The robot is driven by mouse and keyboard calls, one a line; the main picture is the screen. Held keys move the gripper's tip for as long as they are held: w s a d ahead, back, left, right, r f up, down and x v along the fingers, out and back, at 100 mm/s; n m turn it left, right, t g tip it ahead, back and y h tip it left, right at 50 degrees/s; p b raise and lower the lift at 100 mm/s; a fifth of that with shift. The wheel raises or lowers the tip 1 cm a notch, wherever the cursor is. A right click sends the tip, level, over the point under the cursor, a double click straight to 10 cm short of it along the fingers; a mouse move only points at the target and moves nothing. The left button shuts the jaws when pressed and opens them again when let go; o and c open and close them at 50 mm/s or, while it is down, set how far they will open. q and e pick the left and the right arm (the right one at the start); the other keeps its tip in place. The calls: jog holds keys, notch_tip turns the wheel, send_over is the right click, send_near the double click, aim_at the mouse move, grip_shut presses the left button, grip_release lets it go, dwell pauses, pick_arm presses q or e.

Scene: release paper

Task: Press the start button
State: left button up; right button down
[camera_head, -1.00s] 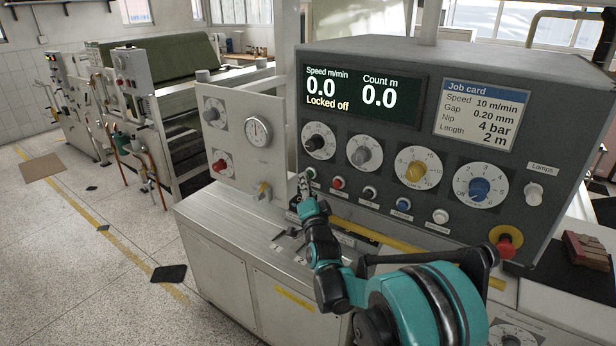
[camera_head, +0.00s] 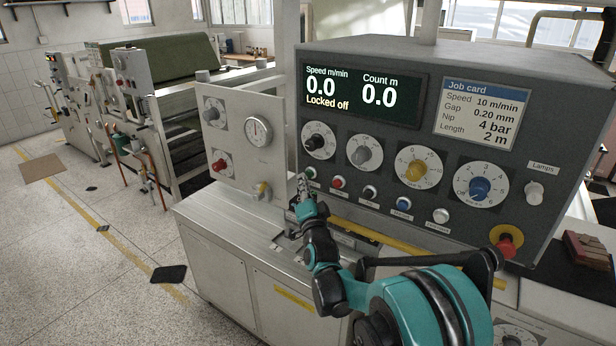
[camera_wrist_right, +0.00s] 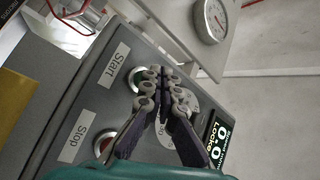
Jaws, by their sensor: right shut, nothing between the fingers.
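The green start button (camera_head: 310,173) is at the left end of the button row on the grey control panel (camera_head: 450,80). In the right wrist view the start button (camera_wrist_right: 138,76) sits by its "Start" label, partly hidden by my fingertips. My right gripper (camera_head: 302,182) is shut and empty, its tips right at the button; I cannot tell whether they touch it. The fingers also show in the right wrist view (camera_wrist_right: 160,82). The display (camera_head: 360,90) reads speed 0.0, count 0.0 and "Locked off". My left gripper is not in view.
The red stop button (camera_head: 337,182) is just right of the start button, with black, blue and white buttons further right. Knobs sit above the row. A red emergency knob (camera_head: 506,247) is at the lower right. A gauge panel (camera_head: 240,130) stands to the left.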

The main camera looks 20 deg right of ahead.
jog(key=shift+s+a, duration=0.1)
jog(key=shift+a, duration=0.1)
jog(key=shift+s+a, duration=0.8)
jog(key=shift+a, duration=0.2)
jog(key=shift+s+a, duration=0.75)
jog(key=shift+a, duration=0.2)
jog(key=s+a+f+n+g+y+b, duration=0.25)
jog(key=s+f+n+b, duration=0.2)
jog(key=s+f, duration=0.25)
jog(key=s+a+f+n+g+y+b, duration=0.2)
jog(key=s+a+f+n+g+b, duration=0.15)
jog(key=s+f+b, duration=0.35)
jog(key=s+d+f+n+g+h+b, duration=0.1)
jog(key=s+d+f+n+g+b, duration=0.1)
jog(key=s+f, duration=0.8)
jog(key=s+d+f+n+g+b, duration=0.2)
jog(key=s+f+n+g+b, duration=0.1)
jog(key=s+f, duration=0.7)
jog(key=shift+s+d+f+g+h+b, duration=0.15)
jog(key=shift+s+f+g+h+b, duration=0.2)
jog(key=shift+s+g+b, duration=0.6)
